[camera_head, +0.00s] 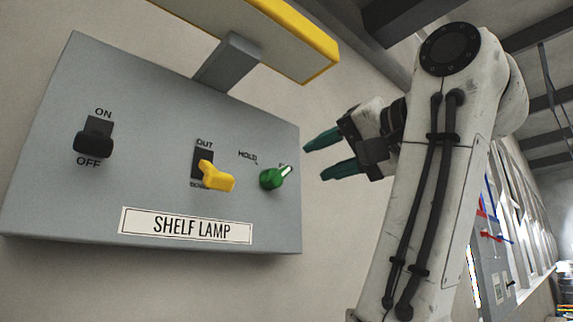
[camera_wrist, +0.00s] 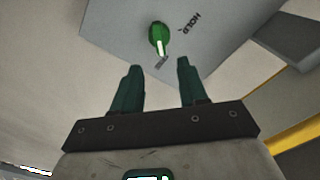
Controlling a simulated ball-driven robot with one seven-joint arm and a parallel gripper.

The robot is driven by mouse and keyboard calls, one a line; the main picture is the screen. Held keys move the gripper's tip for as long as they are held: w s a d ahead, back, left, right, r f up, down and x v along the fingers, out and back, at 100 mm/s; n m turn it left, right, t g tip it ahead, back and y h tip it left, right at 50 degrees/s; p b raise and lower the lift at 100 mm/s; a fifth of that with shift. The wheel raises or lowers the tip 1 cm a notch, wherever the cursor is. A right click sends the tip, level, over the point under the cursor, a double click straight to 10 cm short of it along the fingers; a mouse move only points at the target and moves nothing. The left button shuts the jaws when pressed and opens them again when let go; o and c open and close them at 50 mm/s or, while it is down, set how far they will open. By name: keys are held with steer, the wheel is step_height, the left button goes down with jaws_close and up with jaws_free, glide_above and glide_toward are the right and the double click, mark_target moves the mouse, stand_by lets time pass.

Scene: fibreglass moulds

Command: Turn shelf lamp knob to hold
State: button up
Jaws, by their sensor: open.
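The shelf lamp panel (camera_head: 150,130) is a grey box on the wall with a "SHELF LAMP" label (camera_head: 187,226). Its green knob (camera_head: 272,179) is at the right side, with a pale pointer line toward the upper right, away from the "HOLD" mark (camera_head: 248,157) at its upper left. The knob also shows in the wrist view (camera_wrist: 158,38), with the "HOLD" mark (camera_wrist: 190,22) to its right. My gripper (camera_head: 305,160) has teal fingers, open and empty, just right of the knob and apart from it. In the wrist view my gripper (camera_wrist: 157,66) points toward the knob.
A black ON/OFF switch (camera_head: 95,145) and a yellow lever (camera_head: 216,177) marked "OUT" above sit left of the knob. A yellow-edged lamp housing (camera_head: 290,40) on a grey bracket (camera_head: 228,64) overhangs the panel. Free space lies below the panel.

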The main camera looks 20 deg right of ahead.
mark_target(284, 174)
steer(key=p+x, duration=0.3)
steer(key=x, duration=0.6)
steer(key=shift+s+f, duration=0.1)
jaws_close()
